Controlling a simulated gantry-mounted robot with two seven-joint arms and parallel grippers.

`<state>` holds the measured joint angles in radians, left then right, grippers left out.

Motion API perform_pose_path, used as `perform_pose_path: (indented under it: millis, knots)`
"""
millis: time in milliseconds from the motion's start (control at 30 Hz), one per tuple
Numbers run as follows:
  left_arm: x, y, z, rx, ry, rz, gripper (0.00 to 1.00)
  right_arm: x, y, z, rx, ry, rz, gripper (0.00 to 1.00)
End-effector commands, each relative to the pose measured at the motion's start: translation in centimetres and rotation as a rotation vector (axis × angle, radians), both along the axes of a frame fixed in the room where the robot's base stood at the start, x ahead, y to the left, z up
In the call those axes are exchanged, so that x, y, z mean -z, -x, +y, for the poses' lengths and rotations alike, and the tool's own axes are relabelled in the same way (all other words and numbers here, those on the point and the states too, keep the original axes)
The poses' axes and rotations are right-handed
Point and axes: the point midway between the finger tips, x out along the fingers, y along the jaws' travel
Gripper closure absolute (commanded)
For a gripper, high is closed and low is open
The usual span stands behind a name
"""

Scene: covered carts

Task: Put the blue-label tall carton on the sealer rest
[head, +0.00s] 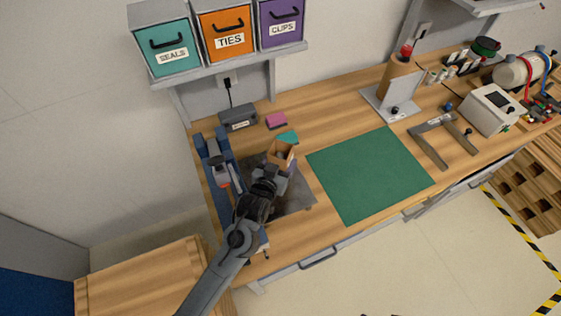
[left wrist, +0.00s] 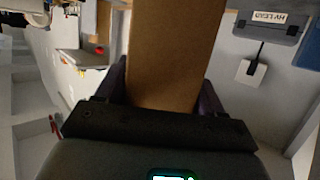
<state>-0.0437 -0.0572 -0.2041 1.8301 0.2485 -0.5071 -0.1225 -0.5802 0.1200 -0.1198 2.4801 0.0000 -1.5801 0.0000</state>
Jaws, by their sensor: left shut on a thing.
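My left gripper (head: 280,168) is shut on a brown tall carton (head: 281,153), above the left part of the wooden bench. In the left wrist view the carton (left wrist: 172,50) stands out from between the two dark purple fingers. No blue label shows on its visible faces, so I cannot confirm its label. A grey plate (head: 298,201) lies under my gripper and arm, partly hidden by them. A blue device with a grey arm (head: 218,163), perhaps the sealer, stands left of the gripper. I cannot tell which surface is the sealer rest. My right gripper is not in view.
A green mat (head: 370,175) lies clear right of the plate. A grey box (head: 238,117), a pink block (head: 276,120) and a teal block (head: 288,137) sit toward the wall. A shelf with bins (head: 228,40) overhangs the back. A tube stand (head: 395,88) is farther right.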

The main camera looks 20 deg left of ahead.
Motion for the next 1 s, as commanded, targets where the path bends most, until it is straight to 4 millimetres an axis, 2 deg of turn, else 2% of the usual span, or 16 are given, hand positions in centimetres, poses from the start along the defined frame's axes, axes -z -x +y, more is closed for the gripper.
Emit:
perform_pose_path:
  millis: [33,67,200,233,600,767,1000]
  knots:
    - [0.2,0.0,0.0,0.0,0.0,0.0,0.62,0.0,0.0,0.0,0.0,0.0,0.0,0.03]
    - [0.3,0.0,0.0,0.0,0.0,0.001,0.31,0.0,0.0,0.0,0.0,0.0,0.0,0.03]
    - [0.2,0.0,0.0,0.0,0.0,0.001,0.09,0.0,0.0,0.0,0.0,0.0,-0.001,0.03]
    - [0.2,0.0,0.0,0.0,0.0,0.001,0.07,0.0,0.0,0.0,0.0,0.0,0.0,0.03]
    - [-0.2,0.0,0.0,0.0,0.0,-0.001,0.07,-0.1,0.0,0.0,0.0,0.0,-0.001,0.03]
    - [-0.6,1.7,0.0,0.0,-0.001,0.0,0.07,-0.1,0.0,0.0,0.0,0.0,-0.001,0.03]
    - [-1.8,5.9,0.0,0.0,0.0,0.002,0.07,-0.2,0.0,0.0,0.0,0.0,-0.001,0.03]
